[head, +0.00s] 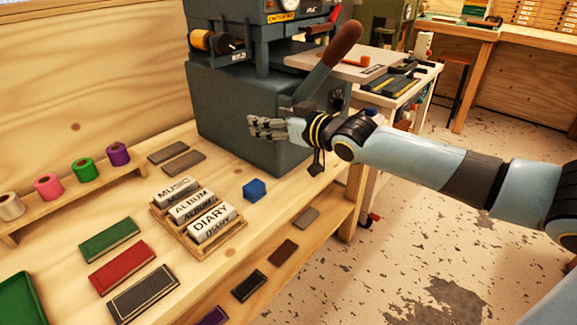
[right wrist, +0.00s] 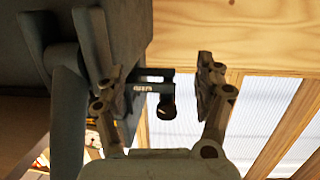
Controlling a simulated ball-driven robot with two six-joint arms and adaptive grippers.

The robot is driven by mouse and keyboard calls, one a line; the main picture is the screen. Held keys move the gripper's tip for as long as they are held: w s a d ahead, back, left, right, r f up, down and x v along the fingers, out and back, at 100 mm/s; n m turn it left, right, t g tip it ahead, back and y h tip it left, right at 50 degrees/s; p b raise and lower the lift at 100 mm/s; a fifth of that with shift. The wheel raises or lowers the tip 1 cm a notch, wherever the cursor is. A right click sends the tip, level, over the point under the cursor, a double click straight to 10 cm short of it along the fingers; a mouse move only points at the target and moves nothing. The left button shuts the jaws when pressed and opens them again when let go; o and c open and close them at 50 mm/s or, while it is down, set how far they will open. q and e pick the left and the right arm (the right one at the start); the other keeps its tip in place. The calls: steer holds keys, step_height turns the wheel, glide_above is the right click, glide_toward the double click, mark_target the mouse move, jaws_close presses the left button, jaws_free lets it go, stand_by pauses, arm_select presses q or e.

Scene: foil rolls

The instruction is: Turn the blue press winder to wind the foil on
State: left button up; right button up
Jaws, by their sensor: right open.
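The blue-grey press (head: 240,110) stands at the back of the bench. On its upper left side is a bracket with an orange roll and a black round end, which looks like the winder (head: 201,41). In the right wrist view a labelled bracket with a dark round knob (right wrist: 167,108) shows between and beyond the fingers. My right gripper (head: 256,127) is open and empty in front of the press's lower body, below and right of the winder. The right wrist view shows its spread fingers (right wrist: 157,78), apart from the knob. My left gripper is out of view.
A long-handled lever (head: 340,45) rises behind my right wrist. A wooden rack (head: 160,212) holds stamped blocks. Coloured foil rolls (head: 83,170) stand on a shelf at the left. A blue cube (head: 254,189) and several covers, including a red one (head: 122,268), lie on the bench.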

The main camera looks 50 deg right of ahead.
steer(key=s+d+f+m+g+h+b, duration=0.1)
steer(key=s+f+g, duration=0.1)
steer(key=f, duration=0.9)
steer(key=shift+s, duration=0.85)
steer(key=shift+d, duration=0.1)
